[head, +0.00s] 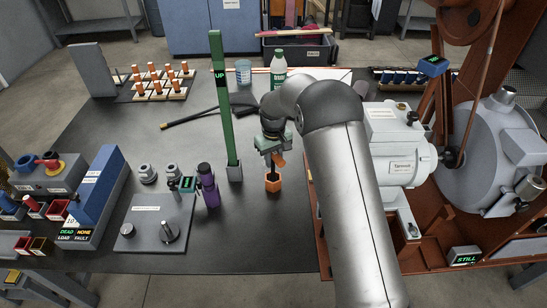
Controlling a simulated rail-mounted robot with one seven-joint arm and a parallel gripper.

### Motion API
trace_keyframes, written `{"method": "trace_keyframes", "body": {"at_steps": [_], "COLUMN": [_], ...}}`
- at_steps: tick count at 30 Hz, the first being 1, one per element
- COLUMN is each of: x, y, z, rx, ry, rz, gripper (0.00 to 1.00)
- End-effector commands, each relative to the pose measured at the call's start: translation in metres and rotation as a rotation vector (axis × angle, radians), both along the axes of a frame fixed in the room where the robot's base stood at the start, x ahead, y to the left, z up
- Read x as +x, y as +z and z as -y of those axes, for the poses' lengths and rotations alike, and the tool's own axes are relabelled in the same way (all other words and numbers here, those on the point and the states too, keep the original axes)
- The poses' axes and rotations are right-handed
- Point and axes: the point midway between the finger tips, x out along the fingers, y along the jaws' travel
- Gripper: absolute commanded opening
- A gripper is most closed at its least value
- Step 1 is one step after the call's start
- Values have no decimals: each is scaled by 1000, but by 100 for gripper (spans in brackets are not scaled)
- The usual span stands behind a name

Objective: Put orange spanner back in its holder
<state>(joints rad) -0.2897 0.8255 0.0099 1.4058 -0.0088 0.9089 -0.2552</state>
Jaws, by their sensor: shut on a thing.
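My gripper (270,150) hangs over the middle of the dark table, right of the green post, and is shut on the orange spanner (279,159). Only a small orange part of the spanner shows beside the fingers. Just below is an orange six-sided piece (272,184) with a dark opening. I cannot tell whether it is the spanner's lower end or a separate holder, nor whether it touches the table. My arm hides the area to the right. No other holder can be made out for certain.
A green post (224,110) marked UP and a purple bottle (208,187) stand close left. A grey machine (400,155) stands right. A black bent rod (190,117) lies at back left.

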Motion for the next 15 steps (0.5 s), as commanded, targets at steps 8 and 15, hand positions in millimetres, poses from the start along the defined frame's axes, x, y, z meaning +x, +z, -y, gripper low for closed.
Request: {"method": "trace_keyframes", "body": {"at_steps": [8, 15], "x": [0, 0], "y": [-9, -14], "z": [0, 0], "rx": [0, 0], "ry": [0, 0], "rz": [0, 0], "gripper": [0, 34]}}
